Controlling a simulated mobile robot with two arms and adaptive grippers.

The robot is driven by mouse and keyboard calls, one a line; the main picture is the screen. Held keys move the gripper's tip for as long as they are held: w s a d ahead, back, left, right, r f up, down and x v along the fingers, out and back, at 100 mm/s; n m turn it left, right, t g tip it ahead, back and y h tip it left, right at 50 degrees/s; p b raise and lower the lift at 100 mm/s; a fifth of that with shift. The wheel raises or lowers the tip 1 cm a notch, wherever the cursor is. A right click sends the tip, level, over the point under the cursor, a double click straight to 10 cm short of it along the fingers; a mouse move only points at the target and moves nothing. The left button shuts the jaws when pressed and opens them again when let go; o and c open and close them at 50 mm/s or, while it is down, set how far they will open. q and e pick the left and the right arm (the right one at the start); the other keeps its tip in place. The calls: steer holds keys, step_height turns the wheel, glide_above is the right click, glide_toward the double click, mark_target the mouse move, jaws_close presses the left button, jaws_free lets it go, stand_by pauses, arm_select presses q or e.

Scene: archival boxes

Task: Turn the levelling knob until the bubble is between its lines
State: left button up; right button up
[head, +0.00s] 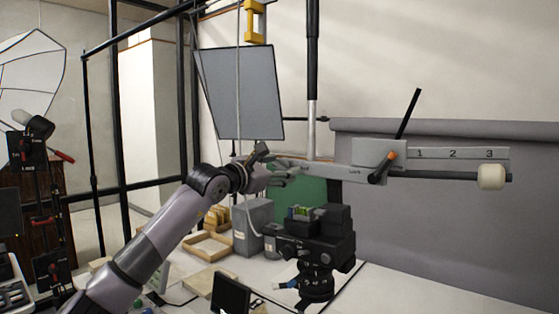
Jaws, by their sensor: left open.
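A black levelling head (322,255) stands on the white table in the lower middle. A small green and yellow bubble vial (299,212) sits on top of it; the bubble and its lines are too small to read. Knobs and dials show on the head's side, but I cannot tell which is the levelling knob. My left arm comes in from the lower left. My left gripper (279,170) is open, above and left of the vial and apart from the head, near the left end of a grey horizontal arm. My right gripper is not in view.
The grey horizontal arm (436,175) carries a 1-2-3 scale, an orange-tipped lever (384,168) and a white end knob (491,177). Grey boxes (253,225) and wooden trays (208,246) stand behind. A small black screen (230,295) is in front. Table right of the head is clear.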

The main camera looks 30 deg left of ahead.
arm_select(q)
steer(key=shift+w, duration=0.15)
steer(key=c, duration=1.2)
steer(key=shift+o, duration=0.2)
steer(key=shift+m, duration=0.3)
steer(key=shift+f+m+b, duration=0.1)
steer(key=shift+m+b, duration=0.3)
steer(key=shift+m, duration=3)
